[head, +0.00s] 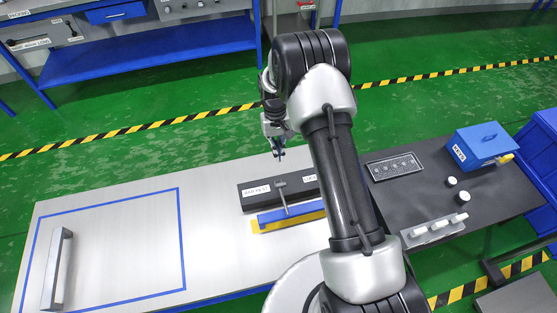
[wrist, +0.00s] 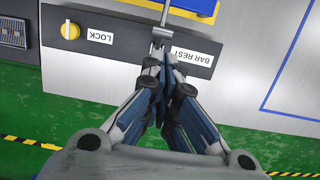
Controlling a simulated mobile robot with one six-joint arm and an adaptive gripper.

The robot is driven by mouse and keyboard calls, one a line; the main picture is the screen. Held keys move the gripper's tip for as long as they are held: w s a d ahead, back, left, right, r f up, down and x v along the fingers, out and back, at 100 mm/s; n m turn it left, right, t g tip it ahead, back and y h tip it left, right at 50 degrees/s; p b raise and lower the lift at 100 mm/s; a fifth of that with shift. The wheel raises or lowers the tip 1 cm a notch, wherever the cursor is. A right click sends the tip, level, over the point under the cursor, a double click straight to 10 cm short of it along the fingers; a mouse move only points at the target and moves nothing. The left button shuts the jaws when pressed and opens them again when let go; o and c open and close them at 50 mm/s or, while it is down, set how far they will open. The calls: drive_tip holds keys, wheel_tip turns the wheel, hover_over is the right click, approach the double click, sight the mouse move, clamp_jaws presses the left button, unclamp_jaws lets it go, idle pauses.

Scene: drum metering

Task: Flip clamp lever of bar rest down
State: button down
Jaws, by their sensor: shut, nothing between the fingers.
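The bar rest is a dark block (head: 246,203) with a BAR REST label (head: 257,190), in the middle of the pale table. Its clamp lever (head: 283,198) is a thin grey rod with a short crosspiece, seen against the block and the blue bar (head: 292,214) in front; I cannot tell its exact tilt. The lever (wrist: 161,22) also shows at the top of the wrist view. My gripper (head: 279,156) is shut and empty, above and behind the block in the head view. In the wrist view its fingertips (wrist: 164,62) appear just below the lever's end; contact cannot be told.
A yellow knob (wrist: 70,31) sits beside the LOCK label (wrist: 100,37) on the same block. My arm hides the block's right end in the head view. A grey handled bar (head: 57,270) lies at left inside a blue outline. A blue box (head: 480,145) stands on the dark table at right.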

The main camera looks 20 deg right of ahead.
drive_tip(key=f+t+p, duration=0.1)
drive_tip(key=f, duration=0.4)
drive_tip(key=f+t+p, duration=0.1)
drive_tip(key=f+t, duration=0.1)
drive_tip(key=f, duration=0.4)
drive_tip(key=shift+s+a, duration=0.15)
drive_tip(key=shift+s, duration=0.05)
drive_tip(key=shift+s+f, duration=0.1)
drive_tip(key=shift+s, duration=0.25)
